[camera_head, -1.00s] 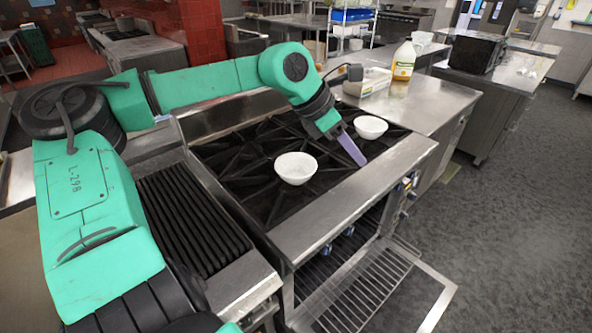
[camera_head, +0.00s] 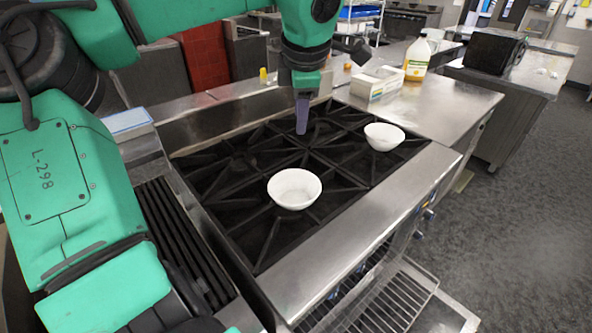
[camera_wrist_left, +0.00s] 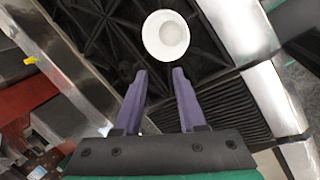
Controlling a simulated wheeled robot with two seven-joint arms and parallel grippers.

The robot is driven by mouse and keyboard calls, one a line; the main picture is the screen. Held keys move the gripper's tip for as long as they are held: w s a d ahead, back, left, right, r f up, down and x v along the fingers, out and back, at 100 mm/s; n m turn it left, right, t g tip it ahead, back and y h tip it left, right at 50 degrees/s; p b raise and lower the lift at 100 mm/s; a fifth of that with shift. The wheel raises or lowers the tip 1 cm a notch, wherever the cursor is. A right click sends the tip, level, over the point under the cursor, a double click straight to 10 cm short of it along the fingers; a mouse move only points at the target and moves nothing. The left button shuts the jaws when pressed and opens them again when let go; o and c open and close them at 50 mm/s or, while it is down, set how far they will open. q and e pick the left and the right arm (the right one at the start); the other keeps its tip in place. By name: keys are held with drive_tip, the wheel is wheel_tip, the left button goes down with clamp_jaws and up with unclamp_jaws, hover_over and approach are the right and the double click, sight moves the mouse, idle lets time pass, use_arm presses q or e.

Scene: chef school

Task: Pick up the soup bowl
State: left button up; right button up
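Two white bowls rest on the black stove grates. The nearer bowl (camera_head: 294,188) is in the middle of the head view, and the farther bowl (camera_head: 384,136) is to its right, near the counter. The frames do not tell which is the soup bowl. My left gripper (camera_head: 302,117) hangs above the back of the stove, fingers pointing down, apart from both bowls. In the left wrist view its purple fingers (camera_wrist_left: 159,76) are spread and empty, with one white bowl (camera_wrist_left: 166,36) beyond the tips. My right gripper is not in view.
The stove's metal front edge (camera_head: 335,262) lies nearer, with an open oven rack (camera_head: 385,305) below. A white box (camera_head: 377,86) and a jug (camera_head: 417,60) stand on the counter at right. A ribbed grill (camera_head: 180,235) is at left.

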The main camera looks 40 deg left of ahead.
use_arm(q)
wheel_tip(320, 180, down, 4)
drive_tip(key=s+d+b, duration=0.2)
drive_tip(key=b, duration=1.3)
approach(299, 204)
drive_tip(key=p+x, duration=0.2)
drive_tip(key=x, duration=0.9)
drive_tip(key=shift+w+f, duration=0.15)
drive_tip(key=shift+w+a+f, duration=0.15)
drive_tip(key=shift+f, duration=0.1)
drive_tip(key=shift+r, duration=0.1)
clamp_jaws()
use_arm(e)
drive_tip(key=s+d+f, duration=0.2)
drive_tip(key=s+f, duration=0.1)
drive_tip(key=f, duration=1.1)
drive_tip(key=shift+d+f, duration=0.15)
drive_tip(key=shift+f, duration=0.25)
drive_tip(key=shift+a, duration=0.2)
